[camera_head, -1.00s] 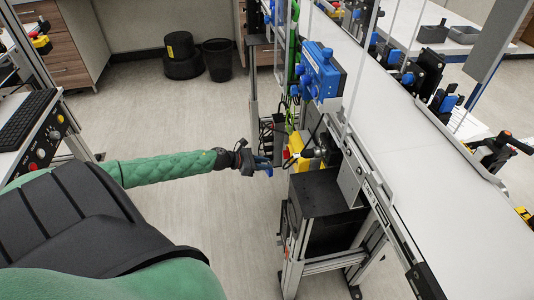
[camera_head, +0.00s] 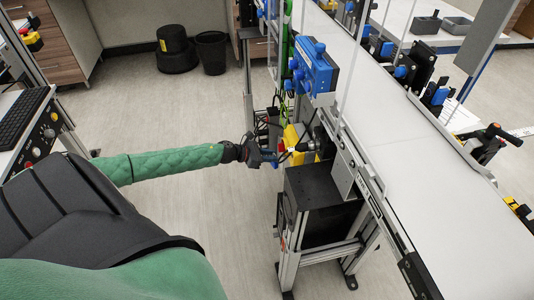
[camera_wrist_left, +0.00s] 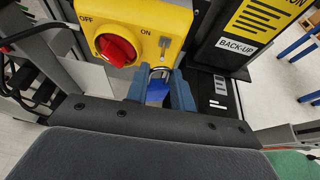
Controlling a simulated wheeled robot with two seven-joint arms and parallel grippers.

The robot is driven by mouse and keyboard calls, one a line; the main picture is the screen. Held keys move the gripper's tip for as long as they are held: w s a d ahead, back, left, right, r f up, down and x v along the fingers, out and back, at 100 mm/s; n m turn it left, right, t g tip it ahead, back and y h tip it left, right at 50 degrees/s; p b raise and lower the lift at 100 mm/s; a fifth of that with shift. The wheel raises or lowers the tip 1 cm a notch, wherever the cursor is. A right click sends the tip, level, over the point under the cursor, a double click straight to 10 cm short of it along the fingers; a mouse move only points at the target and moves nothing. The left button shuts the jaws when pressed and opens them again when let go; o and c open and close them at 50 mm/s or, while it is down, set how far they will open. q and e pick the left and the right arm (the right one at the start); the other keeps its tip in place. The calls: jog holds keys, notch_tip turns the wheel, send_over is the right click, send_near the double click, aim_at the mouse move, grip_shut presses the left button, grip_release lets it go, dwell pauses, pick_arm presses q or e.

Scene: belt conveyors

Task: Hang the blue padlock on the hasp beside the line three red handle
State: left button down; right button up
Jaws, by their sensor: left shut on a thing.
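My left gripper (camera_head: 272,157) reaches in from the left, close to the yellow switch box (camera_head: 292,138). In the left wrist view its blue-grey fingers (camera_wrist_left: 158,92) are shut on the blue padlock (camera_wrist_left: 157,93), with the silver shackle (camera_wrist_left: 160,72) pointing up. The red handle (camera_wrist_left: 115,49) sits on the yellow box between the OFF and ON labels. A small metal hasp (camera_wrist_left: 165,45) is to its right, just above the shackle. Whether the shackle touches the hasp I cannot tell. My right gripper is not in view.
A black BACK-UP panel (camera_wrist_left: 236,45) stands right of the box in the left wrist view. Dark cables (camera_wrist_left: 18,60) hang at the left. The white conveyor belt (camera_head: 420,150) runs behind the box, and a black cabinet (camera_head: 318,190) stands below.

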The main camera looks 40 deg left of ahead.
pick_arm(q)
jog(key=shift+w+d+p, duration=0.35)
jog(key=shift+w+d, duration=0.35)
jog(key=shift+w, duration=0.1)
jog(key=x, duration=0.2)
jog(key=shift+w+d+f, duration=0.1)
jog(key=shift+w+d, duration=0.15)
jog(key=shift+d, duration=0.05)
jog(key=shift+w+d+f, duration=0.1)
jog(key=shift+w+f, duration=0.05)
jog(key=shift+f, duration=0.05)
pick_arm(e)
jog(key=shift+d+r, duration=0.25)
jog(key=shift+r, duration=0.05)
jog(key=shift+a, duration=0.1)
